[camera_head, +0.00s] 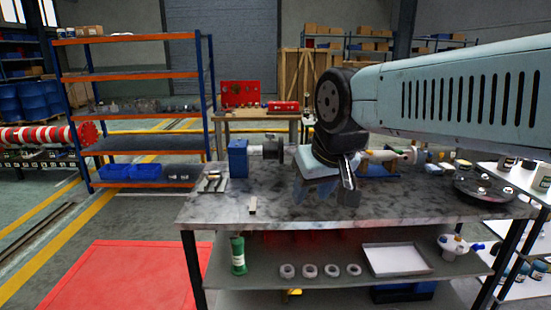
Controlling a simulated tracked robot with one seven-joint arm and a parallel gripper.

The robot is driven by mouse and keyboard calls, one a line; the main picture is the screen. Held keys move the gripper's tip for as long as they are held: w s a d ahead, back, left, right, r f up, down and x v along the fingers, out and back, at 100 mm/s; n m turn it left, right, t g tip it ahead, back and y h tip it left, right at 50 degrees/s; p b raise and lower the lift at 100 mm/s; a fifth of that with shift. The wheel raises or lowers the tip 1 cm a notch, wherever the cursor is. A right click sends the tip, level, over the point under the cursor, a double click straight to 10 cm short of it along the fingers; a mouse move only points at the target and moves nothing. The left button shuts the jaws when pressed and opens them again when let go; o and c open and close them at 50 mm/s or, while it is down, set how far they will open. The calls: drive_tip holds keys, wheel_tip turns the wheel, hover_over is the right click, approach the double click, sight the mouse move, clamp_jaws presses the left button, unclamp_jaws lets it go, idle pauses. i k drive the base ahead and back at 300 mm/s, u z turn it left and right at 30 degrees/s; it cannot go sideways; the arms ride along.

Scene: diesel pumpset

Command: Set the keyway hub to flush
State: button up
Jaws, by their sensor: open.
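A blue block (238,158) stands at the left end of the marbled workbench. A dark shaft with a grey round part (270,150) sticks out of its right side; this looks like the keyway hub, but it is small and I cannot make out a keyway or whether its face is flush. My gripper (326,192) is open, pointing down over the middle of the bench, to the right of the hub and apart from it. No object shows clearly between its fingers. A small pale block (252,206) lies on the bench in front of the blue block.
The workbench (400,207) is bare along its front. A small tray of tools (213,184) lies at its left. A pump-like assembly (395,157) stands behind my gripper, and a dark round plate (487,190) lies at the right. A lower shelf holds rings and a white tray (397,260).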

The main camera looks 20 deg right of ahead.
sight(273, 150)
drive_tip(key=u, duration=0.15)
drive_tip(key=i, duration=1.4)
drive_tip(key=z, duration=0.75)
